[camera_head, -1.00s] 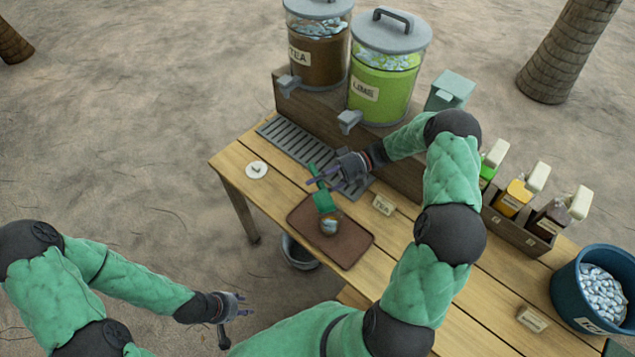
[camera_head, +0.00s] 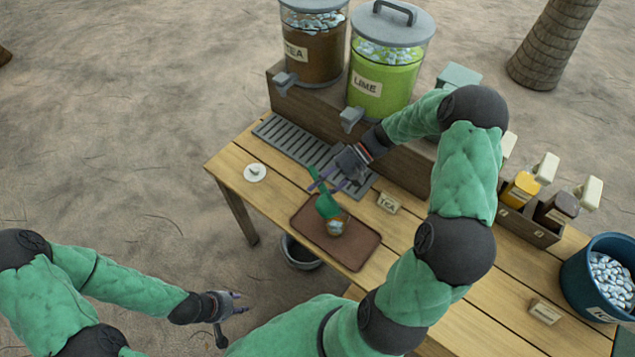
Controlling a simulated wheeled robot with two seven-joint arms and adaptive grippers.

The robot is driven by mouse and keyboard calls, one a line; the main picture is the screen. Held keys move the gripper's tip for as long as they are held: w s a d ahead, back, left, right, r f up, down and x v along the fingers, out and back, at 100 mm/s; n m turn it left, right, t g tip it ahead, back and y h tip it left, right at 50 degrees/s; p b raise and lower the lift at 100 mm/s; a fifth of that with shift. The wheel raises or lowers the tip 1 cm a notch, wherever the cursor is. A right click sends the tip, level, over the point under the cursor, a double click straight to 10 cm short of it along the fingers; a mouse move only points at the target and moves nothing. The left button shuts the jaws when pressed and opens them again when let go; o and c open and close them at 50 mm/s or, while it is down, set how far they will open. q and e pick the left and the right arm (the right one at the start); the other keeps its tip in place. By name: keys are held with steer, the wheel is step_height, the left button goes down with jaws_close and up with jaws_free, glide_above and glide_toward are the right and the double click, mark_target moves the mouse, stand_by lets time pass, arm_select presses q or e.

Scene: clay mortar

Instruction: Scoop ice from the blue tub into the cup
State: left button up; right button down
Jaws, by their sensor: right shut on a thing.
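The blue tub (camera_head: 578,277) labelled as ice stands at the right end of the table, full of ice (camera_head: 612,279). The cup (camera_head: 335,228) stands on the brown tray (camera_head: 350,252) with pale contents showing in it. My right gripper (camera_head: 329,182) is shut on the green scoop (camera_head: 327,205), which is tilted down over the cup. I cannot tell if the scoop touches the cup rim or how much ice it holds. My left gripper (camera_head: 238,306) is empty with its fingers apart, low beside the table's front.
TEA (camera_head: 315,46) and LIME (camera_head: 380,86) dispensers stand at the back above a drip grate (camera_head: 291,139). A bottle caddy (camera_head: 527,227) is at the right. A white disc (camera_head: 254,172) lies left. A bucket (camera_head: 300,254) is below the table edge.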

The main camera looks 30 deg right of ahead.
steer(key=h+p, duration=0.6)
steer(key=shift+a+r+h+p, duration=0.3)
steer(key=shift+a+r+p, duration=0.05)
steer(key=shift+p, duration=0.05)
steer(key=shift+f+g+h+p, duration=0.2)
steer(key=shift+g+h+p, duration=0.1)
steer(key=shift+h+p, duration=0.3)
steer(key=shift+f+h, duration=0.1)
steer(key=shift+h, duration=0.6)
steer(key=shift+r+h+p, duration=0.5)
steer(key=shift+p, duration=0.1)
steer(key=shift+r+h, duration=0.15)
steer(key=shift+h, duration=0.45)
steer(key=shift+r+h+b, duration=0.15)
steer(key=shift+h+b, duration=0.15)
steer(key=shift+b, duration=0.35)
steer(key=shift+d+r, duration=0.15)
steer(key=shift+r, duration=0.05)
